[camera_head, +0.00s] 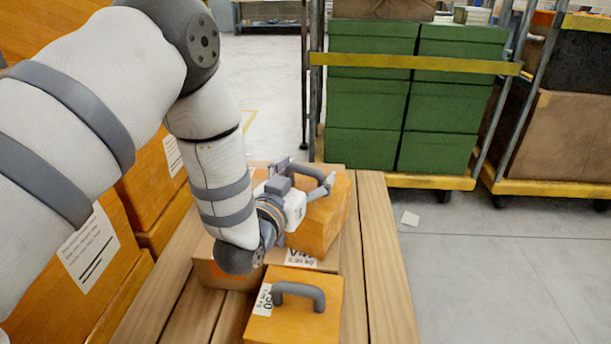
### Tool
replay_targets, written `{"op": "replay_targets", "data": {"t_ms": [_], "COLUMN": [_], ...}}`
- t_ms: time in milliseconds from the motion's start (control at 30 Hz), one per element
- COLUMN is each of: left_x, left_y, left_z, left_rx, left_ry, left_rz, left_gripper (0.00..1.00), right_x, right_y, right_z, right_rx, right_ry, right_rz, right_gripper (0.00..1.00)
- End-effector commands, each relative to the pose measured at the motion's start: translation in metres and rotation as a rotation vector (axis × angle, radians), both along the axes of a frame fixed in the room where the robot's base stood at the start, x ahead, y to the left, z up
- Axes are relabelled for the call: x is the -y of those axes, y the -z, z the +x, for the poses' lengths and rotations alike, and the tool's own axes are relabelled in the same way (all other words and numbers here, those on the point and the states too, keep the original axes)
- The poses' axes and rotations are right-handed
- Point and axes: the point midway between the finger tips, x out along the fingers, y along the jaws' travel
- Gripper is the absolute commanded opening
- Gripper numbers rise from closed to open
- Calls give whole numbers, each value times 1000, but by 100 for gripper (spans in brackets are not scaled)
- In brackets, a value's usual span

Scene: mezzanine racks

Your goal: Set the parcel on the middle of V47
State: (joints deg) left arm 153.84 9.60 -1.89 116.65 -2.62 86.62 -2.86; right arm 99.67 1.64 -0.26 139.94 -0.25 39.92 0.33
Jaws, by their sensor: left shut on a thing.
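My left gripper (318,180) is shut on an orange parcel (322,222), seemingly at a grey handle on its top; the fingers partly hide the contact. The parcel is over or on a brown cardboard box (203,272) with a white label (300,258); I cannot tell whether they touch. A second orange box (320,317) with a grey arched handle and a white label stands in front. The label print is too small to read surely, so I cannot tell which thing is V47. My right gripper is out of view.
The boxes are on a slatted wooden surface (383,265). Large orange boxes (95,255) line the left. A cart of green boxes (365,102) with a yellow rail stands behind, and another cart with a brown box (565,135) is at right.

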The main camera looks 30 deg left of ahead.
Motion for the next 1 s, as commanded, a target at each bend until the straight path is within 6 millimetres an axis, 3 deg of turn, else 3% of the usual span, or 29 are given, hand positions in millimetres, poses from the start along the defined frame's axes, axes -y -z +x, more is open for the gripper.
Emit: {"op": "replay_targets", "data": {"t_ms": [67,100,167,567,667,1000], "left_x": [0,0,0,0,2,12], "left_y": [1,2,2,-1,-2,-5], "left_z": [0,0,0,-2,-19,-101], "left_rx": [3,0,0,-1,-3,-4], "left_ry": [0,0,0,0,0,1], "left_rz": [0,0,0,0,0,0], "left_gripper": [12,80,93,93,93,93], "right_x": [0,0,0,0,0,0], "right_y": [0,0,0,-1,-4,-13], "right_z": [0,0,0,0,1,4], "right_rx": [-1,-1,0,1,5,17], "right_ry": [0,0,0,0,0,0], "right_rz": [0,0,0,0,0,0], "right_gripper": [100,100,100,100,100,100]}}
